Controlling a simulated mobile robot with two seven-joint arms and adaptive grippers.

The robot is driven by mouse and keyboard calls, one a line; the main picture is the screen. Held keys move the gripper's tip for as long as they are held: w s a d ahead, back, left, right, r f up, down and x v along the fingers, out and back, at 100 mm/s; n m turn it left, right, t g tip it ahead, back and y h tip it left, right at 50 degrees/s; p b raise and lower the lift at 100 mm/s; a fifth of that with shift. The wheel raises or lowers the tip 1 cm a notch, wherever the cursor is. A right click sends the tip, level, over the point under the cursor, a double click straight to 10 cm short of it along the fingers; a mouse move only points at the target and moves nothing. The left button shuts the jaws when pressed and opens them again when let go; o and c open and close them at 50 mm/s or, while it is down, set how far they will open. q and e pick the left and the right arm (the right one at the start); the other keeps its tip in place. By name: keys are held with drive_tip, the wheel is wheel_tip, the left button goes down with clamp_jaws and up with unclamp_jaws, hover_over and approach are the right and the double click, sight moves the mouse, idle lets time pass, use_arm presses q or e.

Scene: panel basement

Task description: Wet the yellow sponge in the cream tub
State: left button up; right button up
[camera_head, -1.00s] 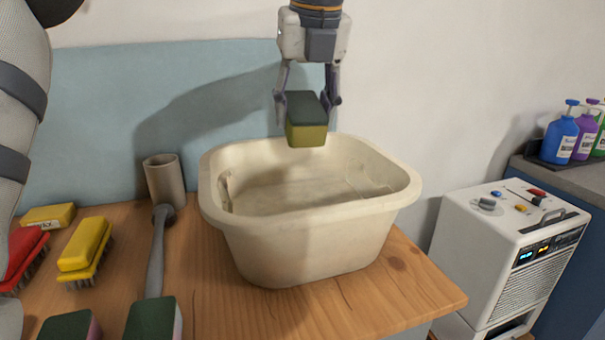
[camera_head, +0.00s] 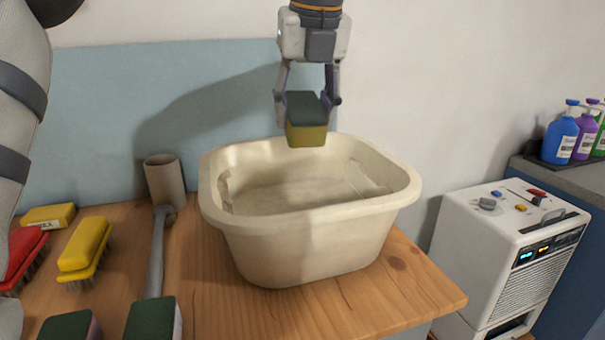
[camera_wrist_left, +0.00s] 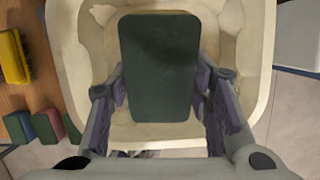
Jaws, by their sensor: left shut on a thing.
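The yellow sponge (camera_head: 306,136) has a dark green top layer. My left gripper (camera_head: 307,100) is shut on it and holds it level above the back part of the cream tub (camera_head: 310,240), around the height of the far rim or higher. In the left wrist view the sponge's green face (camera_wrist_left: 160,68) sits between the fingers, with the tub (camera_wrist_left: 85,75) below it. The tub stands on the wooden table. I cannot make out a water surface in it. My right gripper is not in view.
Left of the tub are a grey-handled tool (camera_head: 158,250), a brown cup (camera_head: 165,180), a yellow brush (camera_head: 84,245), a red brush (camera_head: 22,255) and two green-topped sponges (camera_head: 152,318). A white machine (camera_head: 500,250) and bottles (camera_head: 560,138) stand at the right.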

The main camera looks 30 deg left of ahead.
sight(303, 103)
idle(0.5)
use_arm(q)
drive_tip(key=shift+r, duration=2.05)
